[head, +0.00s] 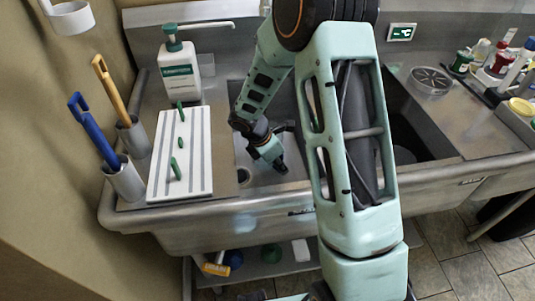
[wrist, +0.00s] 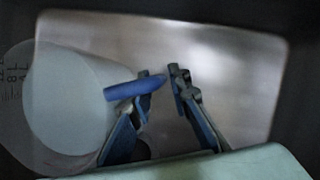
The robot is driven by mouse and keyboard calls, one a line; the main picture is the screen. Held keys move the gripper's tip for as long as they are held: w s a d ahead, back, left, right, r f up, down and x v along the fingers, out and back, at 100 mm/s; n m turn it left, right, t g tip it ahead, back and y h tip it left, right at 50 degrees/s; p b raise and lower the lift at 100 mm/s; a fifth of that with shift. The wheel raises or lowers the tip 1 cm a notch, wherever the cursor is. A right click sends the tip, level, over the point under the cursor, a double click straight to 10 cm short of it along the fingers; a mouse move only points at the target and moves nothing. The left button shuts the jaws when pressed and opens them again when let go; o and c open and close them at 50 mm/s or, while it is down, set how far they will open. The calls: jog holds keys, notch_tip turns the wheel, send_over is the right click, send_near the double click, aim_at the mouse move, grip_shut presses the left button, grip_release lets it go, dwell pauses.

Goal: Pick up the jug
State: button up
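The jug (wrist: 70,105) is a pale, translucent vessel with dark measuring marks at the left of the wrist view. A blue bar (wrist: 135,88), which looks like its handle, points right from it towards the gap between my fingertips. My gripper (wrist: 168,80) is open, with a narrow gap between the tips; the left finger is partly behind the blue bar. I cannot tell whether a finger touches it. In the head view my gripper (head: 282,166) is low inside the left sink basin. I cannot make out the jug in the head view; my arm covers part of the basin.
The steel sink's front rim (head: 250,205) and the basin walls surround my gripper. A white ribbed rack (head: 180,155), a soap bottle (head: 180,72) and cups with blue and yellow brushes stand left. Several bottles and a round strainer (head: 431,80) are at right.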

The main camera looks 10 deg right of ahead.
grip_shut()
jog(key=shift+w+r, duration=0.1)
jog(key=shift+r, duration=0.05)
dwell(0.4)
